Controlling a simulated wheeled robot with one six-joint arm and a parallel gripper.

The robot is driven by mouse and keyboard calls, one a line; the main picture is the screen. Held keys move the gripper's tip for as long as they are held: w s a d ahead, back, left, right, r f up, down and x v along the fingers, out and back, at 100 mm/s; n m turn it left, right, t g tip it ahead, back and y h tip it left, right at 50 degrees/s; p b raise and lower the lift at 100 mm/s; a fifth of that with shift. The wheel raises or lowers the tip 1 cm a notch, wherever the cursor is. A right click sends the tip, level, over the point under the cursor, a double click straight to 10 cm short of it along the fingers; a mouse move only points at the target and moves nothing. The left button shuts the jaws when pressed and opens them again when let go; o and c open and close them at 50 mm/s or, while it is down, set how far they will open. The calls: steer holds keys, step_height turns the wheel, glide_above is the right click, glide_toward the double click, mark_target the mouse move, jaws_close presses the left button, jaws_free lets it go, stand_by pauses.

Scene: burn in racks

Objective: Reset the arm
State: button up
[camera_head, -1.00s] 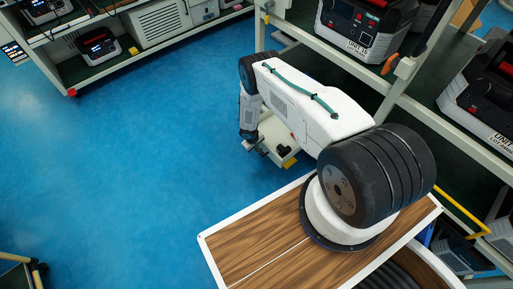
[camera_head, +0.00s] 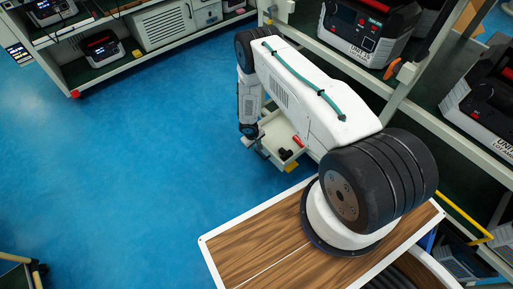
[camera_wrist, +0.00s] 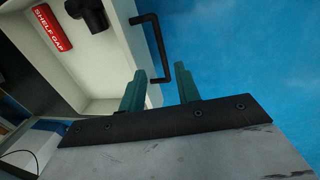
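My gripper (camera_wrist: 162,72) shows in the wrist view as two teal fingers held apart, with nothing gripped between them. A black bar handle (camera_wrist: 158,40) on the side of a pale open drawer or tray (camera_wrist: 110,60) lies just past the fingertips. I cannot tell whether a finger touches it. The tray holds a red block marked "SHELF CAP" (camera_wrist: 52,27) and a black fitting (camera_wrist: 90,14). In the head view my arm is bent, its forearm reaching away and its wrist pointing down beside the tray (camera_head: 273,128); the fingers are hidden there.
A rack with a power unit (camera_head: 362,30) stands behind my arm, and another unit (camera_head: 485,105) sits at the right. A second rack (camera_head: 150,60) with devices runs along the upper left. A cart corner (camera_head: 35,268) shows lower left. The blue floor (camera_head: 150,150) between is clear.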

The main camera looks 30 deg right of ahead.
steer(key=shift+r, duration=0.15)
stand_by(0.4)
steer(key=s+d+r+g+h, duration=0.1)
steer(key=s+d+r+g, duration=0.15)
steer(key=s, duration=0.35)
steer(key=s+a+r+m+g, duration=0.1)
steer(key=s+r, duration=0.1)
steer(key=r, duration=2)
steer(key=s+a+r+g, duration=0.1)
steer(key=s+r+g, duration=0.15)
steer(key=r, duration=1.85)
steer(key=s+a+r+t+y, duration=0.1)
steer(key=s+a+r+t, duration=0.2)
steer(key=s+r, duration=0.9)
steer(key=s+a+r+m+t+y, duration=0.1)
steer(key=s+a+r+t, duration=0.3)
steer(key=s+r, duration=0.8)
steer(key=shift+s+a+r+y, duration=0.45)
steer(key=shift+a+r, duration=0.75)
steer(key=shift+r, duration=1.3)
